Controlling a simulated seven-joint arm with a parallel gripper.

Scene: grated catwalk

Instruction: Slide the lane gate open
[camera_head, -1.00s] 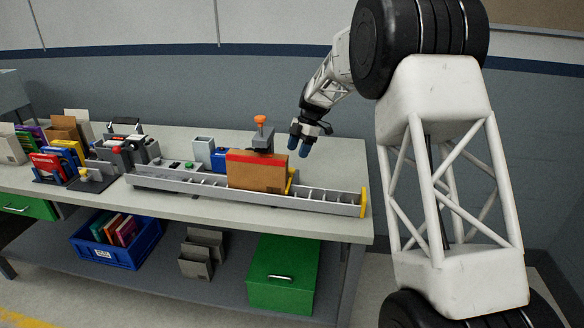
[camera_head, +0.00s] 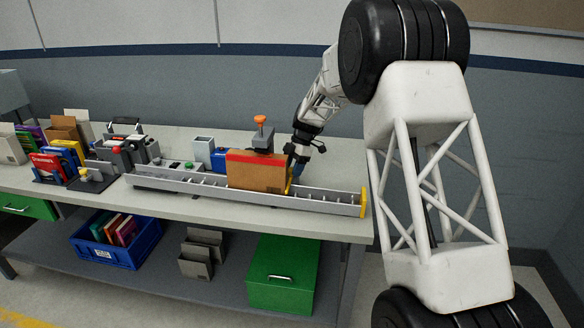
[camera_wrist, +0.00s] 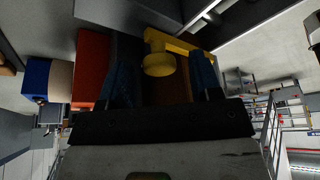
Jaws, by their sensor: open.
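The lane gate appears to be the yellow part (camera_head: 290,185) at the right end of a brown carton with a red top (camera_head: 256,172), in a long grey roller lane (camera_head: 325,201) on the bench. In the wrist view its yellow knob and bracket (camera_wrist: 158,63) show between my fingers. My gripper (camera_head: 295,167) is open, pointing down at the right end of the carton. Its two blue-padded fingers (camera_wrist: 162,72) stand on either side of the knob; I cannot tell whether they touch it. The lower part of the gate is mostly hidden in the head view.
An orange-knobbed grey device (camera_head: 263,137) stands just behind the carton. A yellow end plate (camera_head: 363,202) closes the lane's right end. A blue block (camera_head: 219,159) and grey holder (camera_head: 203,152) stand left. The bench's right corner is clear.

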